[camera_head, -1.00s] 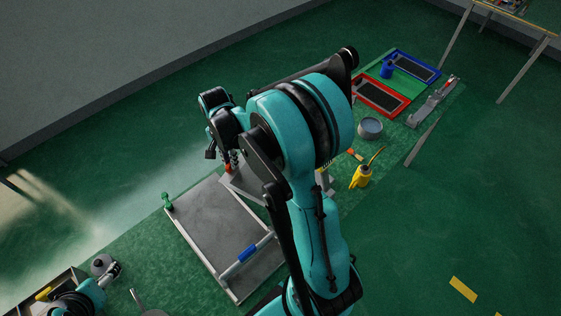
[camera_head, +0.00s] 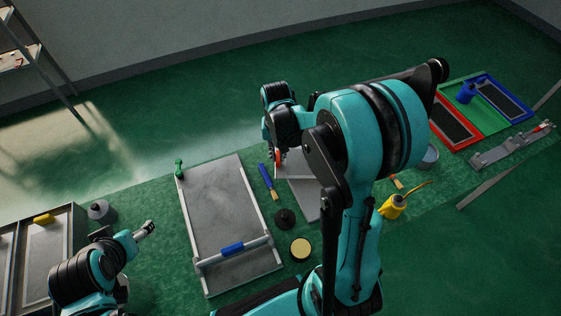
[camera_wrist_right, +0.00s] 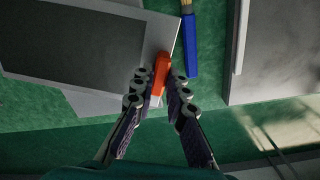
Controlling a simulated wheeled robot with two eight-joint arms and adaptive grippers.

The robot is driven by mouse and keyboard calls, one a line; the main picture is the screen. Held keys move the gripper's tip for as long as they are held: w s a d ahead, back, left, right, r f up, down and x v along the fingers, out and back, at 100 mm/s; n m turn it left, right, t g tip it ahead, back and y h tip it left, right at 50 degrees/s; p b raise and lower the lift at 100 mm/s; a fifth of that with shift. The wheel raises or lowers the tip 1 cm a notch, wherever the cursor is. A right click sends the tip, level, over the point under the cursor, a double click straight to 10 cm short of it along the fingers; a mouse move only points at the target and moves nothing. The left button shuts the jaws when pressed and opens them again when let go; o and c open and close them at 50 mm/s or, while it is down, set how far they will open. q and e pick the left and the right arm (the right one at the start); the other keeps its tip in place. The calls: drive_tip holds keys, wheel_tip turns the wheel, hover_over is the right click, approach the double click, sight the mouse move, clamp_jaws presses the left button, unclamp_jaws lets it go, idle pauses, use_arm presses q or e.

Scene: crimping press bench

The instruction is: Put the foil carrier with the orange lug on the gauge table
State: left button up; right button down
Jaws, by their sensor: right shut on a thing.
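The foil carrier (camera_wrist_right: 80,45) is a flat plate with a dark grey panel and pale rim. Its orange lug (camera_wrist_right: 161,73) sits at its edge, between the fingertips of my right gripper (camera_wrist_right: 158,88), which is shut on it. In the head view the carrier (camera_head: 305,192) is partly hidden behind my right arm, to the right of a grey table, which I take as the gauge table (camera_head: 225,205). This table has a crossbar with a blue grip (camera_head: 232,249) and a green knob. My left gripper (camera_head: 148,228) is at lower left, away from the carrier; its fingers are too small to judge.
A blue-handled brush (camera_head: 268,180), a dark disc (camera_head: 285,218) and a round tin (camera_head: 300,248) lie between table and right arm. A yellow oil can (camera_head: 393,207) and red and blue framed trays are at right. A rack with a yellow-lugged plate (camera_head: 44,219) is at far left.

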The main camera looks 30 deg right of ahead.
wheel_tip(320, 180, down, 3)
drive_tip(key=shift+f+b, duration=0.2)
drive_tip(key=shift+b, duration=0.45)
drive_tip(key=shift+f, duration=0.15)
drive_tip(key=c, duration=1.5)
unclamp_jaws()
drive_tip(key=shift+c, duration=0.2)
drive_tip(key=shift+r, duration=0.2)
